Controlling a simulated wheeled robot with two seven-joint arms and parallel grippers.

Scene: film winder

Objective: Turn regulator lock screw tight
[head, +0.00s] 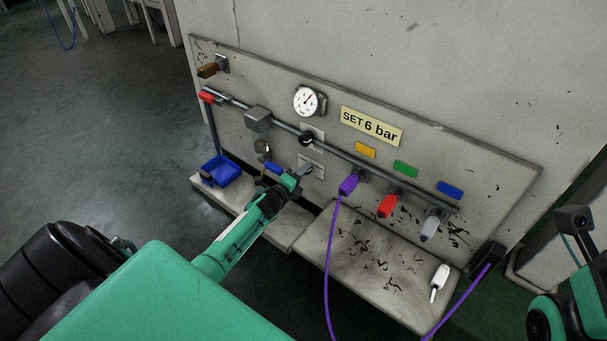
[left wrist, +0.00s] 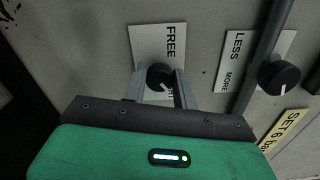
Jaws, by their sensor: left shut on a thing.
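The lock screw is a small black knob (left wrist: 160,77) on a white plate marked FREE (left wrist: 168,40), with a second word mostly hidden below it. My left gripper (head: 300,175) reaches the panel there, and its two grey fingers (left wrist: 161,88) are shut on the knob, one on each side. In the head view the gripper mostly covers the knob. The black regulator knob (head: 306,138) sits just above; in the left wrist view it (left wrist: 279,76) has a plate marked LESS and MORE. Part of my right arm shows at the right edge, its fingers not distinguishable.
A round gauge (head: 308,101) and a "SET 6 bar" label (head: 371,126) are on the panel (head: 480,165). Purple, red and grey connectors (head: 388,206) hang right of my gripper, with a purple hose (head: 327,265).

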